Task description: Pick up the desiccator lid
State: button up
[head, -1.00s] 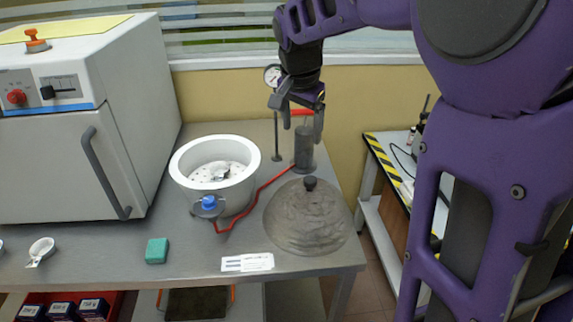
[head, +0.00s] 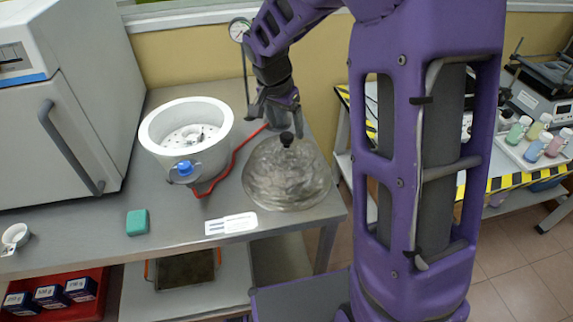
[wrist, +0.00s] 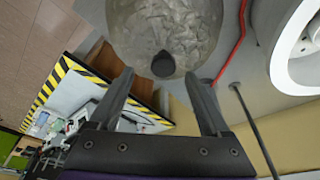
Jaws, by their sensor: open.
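The desiccator lid (head: 287,180) is a clear, rippled glass dome with a black knob (head: 287,139) on top. It rests on the grey bench near its right front corner. My gripper (head: 279,120) is just above and behind the knob in the head view, with its fingers pointing down. In the wrist view, the lid (wrist: 165,30) fills the top middle and its knob (wrist: 164,65) lies beyond the tips of my open gripper (wrist: 165,82), roughly centred between them. Nothing is between the fingers.
The white desiccator bowl (head: 150,130) with a blue stopcock (head: 185,168) stands left of the lid. A red hose (head: 232,163) runs between them. A gauge stand (head: 240,32) is behind. A green sponge (head: 137,222) and a white card (head: 231,223) lie in front.

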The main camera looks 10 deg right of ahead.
aim_at(286, 136)
jog(key=shift+x, duration=2.7)
jog(key=shift+w+a, duration=0.1)
jog(key=shift+a, duration=0.05)
grip_shut()
